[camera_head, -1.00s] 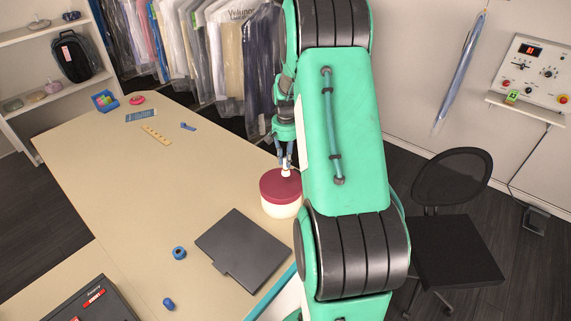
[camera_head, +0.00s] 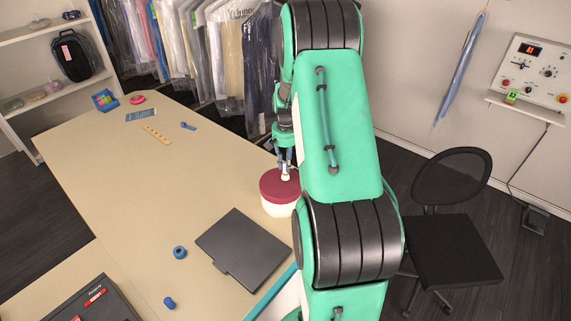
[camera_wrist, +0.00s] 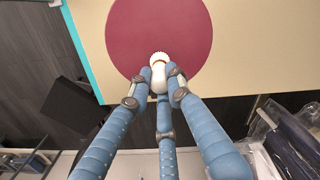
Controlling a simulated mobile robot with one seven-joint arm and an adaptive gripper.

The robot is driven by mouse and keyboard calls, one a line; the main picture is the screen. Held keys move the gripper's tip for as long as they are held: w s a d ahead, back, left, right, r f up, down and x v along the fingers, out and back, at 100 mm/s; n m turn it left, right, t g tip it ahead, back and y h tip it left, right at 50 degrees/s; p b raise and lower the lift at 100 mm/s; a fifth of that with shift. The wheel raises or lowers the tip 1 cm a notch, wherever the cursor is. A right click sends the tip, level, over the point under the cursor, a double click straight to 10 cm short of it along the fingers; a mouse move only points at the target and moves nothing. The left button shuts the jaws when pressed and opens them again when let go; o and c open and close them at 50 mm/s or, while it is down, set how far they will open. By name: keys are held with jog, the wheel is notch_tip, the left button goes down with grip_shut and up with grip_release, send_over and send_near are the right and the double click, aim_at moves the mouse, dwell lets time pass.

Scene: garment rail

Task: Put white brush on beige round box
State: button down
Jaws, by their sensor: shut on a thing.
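The round box (camera_head: 279,207) stands on the table, with a beige side and a dark red lid (camera_head: 281,184). The lid also fills the top middle of the wrist view (camera_wrist: 160,22). My gripper (camera_head: 285,170) is over the lid, its blue fingers pointing down. In the wrist view my gripper (camera_wrist: 160,75) is shut on the white brush (camera_wrist: 159,62), whose pale round end shows between the fingertips. The brush also shows small in the head view (camera_head: 285,177), at or just above the lid; I cannot tell whether it touches.
A dark grey flat case (camera_head: 243,250) lies in front of the box on the table (camera_head: 130,190). Hanging garments (camera_head: 195,50) stand behind the table. A black chair (camera_head: 452,240) is at the right.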

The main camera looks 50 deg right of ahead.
jog(key=shift+f, duration=0.1)
jog(key=c, duration=1.6)
grip_release()
notch_tip(320, 180, up, 12)
jog(key=shift+r+b, duration=0.15)
jog(key=shift+b, duration=0.35)
